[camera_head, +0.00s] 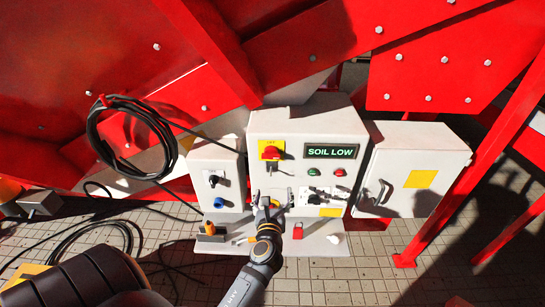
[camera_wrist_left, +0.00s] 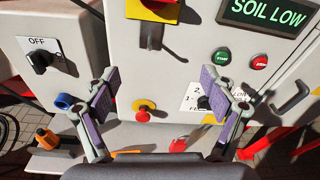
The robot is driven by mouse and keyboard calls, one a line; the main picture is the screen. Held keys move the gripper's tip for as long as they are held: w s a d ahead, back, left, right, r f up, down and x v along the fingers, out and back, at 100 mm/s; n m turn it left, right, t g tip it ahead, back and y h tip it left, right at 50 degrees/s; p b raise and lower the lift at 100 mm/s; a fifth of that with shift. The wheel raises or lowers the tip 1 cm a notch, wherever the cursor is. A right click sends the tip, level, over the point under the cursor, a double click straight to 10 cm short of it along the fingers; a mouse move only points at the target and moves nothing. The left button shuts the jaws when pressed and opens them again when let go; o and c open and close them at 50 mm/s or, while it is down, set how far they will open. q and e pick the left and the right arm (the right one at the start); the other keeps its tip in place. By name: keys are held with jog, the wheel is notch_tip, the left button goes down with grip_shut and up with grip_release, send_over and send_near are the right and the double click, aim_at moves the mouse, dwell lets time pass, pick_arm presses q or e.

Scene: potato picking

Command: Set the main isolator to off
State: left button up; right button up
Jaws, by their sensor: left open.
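A red rotary handle on a yellow plate (camera_head: 271,152), which looks like the main isolator, is at the upper left of the middle grey control box (camera_head: 262,120). It shows partly at the top edge of the left wrist view (camera_wrist_left: 158,10). Its lettering is too small to read and I cannot tell its setting. My left gripper (camera_head: 270,203) is in front of the lower part of this box, below the handle and apart from it. In the left wrist view its fingers (camera_wrist_left: 160,82) are spread with nothing between them. My right gripper is not in view.
A SOIL LOW display (camera_head: 331,151) sits right of the handle, above green and red buttons. A left box has a black switch (camera_wrist_left: 40,60) marked OFF. A red mushroom button (camera_wrist_left: 143,107) and red padlock (camera_head: 298,231) are low down. A right box (camera_head: 410,165) has a handle.

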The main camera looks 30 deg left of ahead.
pick_arm(q)
jog(key=m+y, duration=0.1)
send_near(271, 157)
jog(key=s, duration=0.1)
jog(key=shift+t+y, duration=0.3)
jog(key=x, duration=0.3)
jog(key=p+x, duration=0.1)
jog(key=x, duration=0.3)
jog(key=p+x, duration=0.1)
jog(key=x, duration=0.2)
jog(key=shift+w+d+f, duration=0.15)
jog(key=shift+w+f, duration=0.1)
jog(key=shift+f, duration=0.1)
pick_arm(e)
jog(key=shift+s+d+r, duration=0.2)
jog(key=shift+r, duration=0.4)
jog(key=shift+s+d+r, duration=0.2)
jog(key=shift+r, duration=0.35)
pick_arm(q)
jog(key=c, duration=1.1)
jog(key=shift+c, duration=0.2)
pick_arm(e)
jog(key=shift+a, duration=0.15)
